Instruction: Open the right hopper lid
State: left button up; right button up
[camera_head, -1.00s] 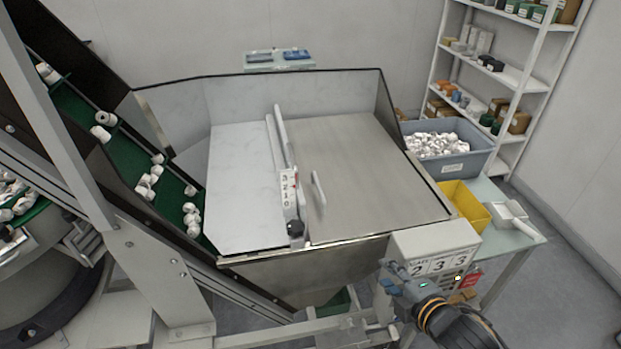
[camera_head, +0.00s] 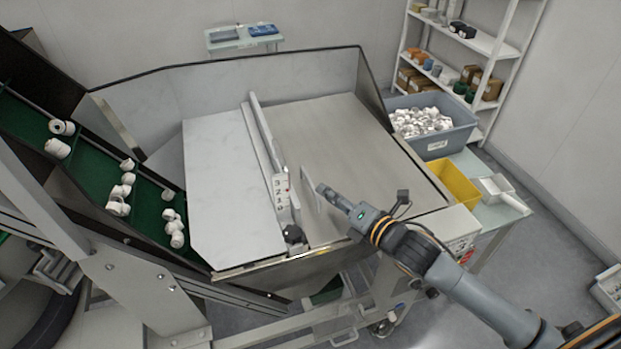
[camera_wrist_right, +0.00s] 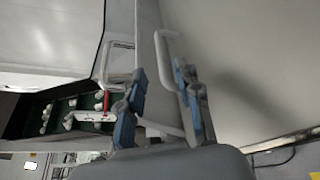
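The right hopper lid (camera_head: 345,130) is a flat grey metal panel, lying shut over the right side of the hopper. Its pale bar handle (camera_head: 306,186) stands near its left front part. My right gripper (camera_head: 324,189) is above the lid, just right of the handle in the head view. In the right wrist view its blue-padded fingers (camera_wrist_right: 160,105) are spread apart, with the pale handle (camera_wrist_right: 175,62) ahead, near the gap between them. Contact with the handle does not show. My left gripper is not in view.
A white left lid (camera_head: 225,185) and a central bar with a number plate (camera_head: 281,190) lie left of the handle. A black knob (camera_head: 293,234) sits at the front edge. A blue-grey bin (camera_head: 455,138) and yellow tray (camera_head: 452,182) stand to the right.

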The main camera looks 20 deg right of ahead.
aim_at(310, 181)
jog(key=p+x, duration=0.1)
jog(key=x, duration=0.7)
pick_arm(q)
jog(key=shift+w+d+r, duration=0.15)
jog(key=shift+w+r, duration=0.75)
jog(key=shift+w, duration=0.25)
pick_arm(e)
jog(key=shift+w+f, duration=0.1)
jog(key=shift+f, duration=0.05)
jog(key=shift+c, duration=0.4)
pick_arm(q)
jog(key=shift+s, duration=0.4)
pick_arm(e)
grip_shut()
